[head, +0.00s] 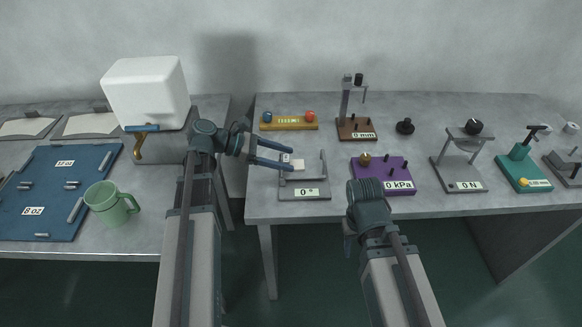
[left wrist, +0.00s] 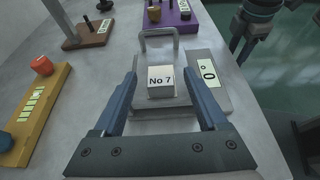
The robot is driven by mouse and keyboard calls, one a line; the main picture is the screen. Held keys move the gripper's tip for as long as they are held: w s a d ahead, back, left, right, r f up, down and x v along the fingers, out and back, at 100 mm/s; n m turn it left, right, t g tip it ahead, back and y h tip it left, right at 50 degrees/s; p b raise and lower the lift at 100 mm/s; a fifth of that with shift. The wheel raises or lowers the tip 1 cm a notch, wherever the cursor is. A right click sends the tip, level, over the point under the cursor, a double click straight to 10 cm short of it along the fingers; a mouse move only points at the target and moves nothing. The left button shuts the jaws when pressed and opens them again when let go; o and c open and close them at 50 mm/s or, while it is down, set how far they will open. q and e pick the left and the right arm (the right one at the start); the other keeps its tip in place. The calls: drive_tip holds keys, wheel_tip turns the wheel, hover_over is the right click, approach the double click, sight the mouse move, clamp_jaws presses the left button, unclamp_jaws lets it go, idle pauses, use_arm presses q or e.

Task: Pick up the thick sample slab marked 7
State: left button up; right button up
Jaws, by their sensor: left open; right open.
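The sample slab marked No 7 (left wrist: 160,82) is a small white block on the grey device labelled 0° (left wrist: 202,80). In the head view the slab (head: 298,164) sits on the device (head: 304,189) near the table's left front. My left gripper (head: 290,157) is open, its blue fingers reaching in from the left at the slab. In the left wrist view the left gripper (left wrist: 168,85) has a finger on each side of the slab, with gaps showing. My right gripper (head: 354,240) hangs at the table's front edge, away from the slab; its fingers are mostly hidden.
A yellow device (head: 289,123) with a blue and a red knob stands behind the slab. A purple kPa device (head: 383,173) is to its right, and a brown mm stand (head: 356,130) behind. A green mug (head: 112,204) stands on the left table.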

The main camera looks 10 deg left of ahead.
use_arm(q)
drive_tip(key=shift+x, duration=0.95)
clamp_jaws()
use_arm(e)
drive_tip(key=shift+f, duration=0.3)
use_arm(q)
drive_tip(key=shift+r, duration=0.15)
use_arm(e)
drive_tip(key=shift+r, duration=0.15)
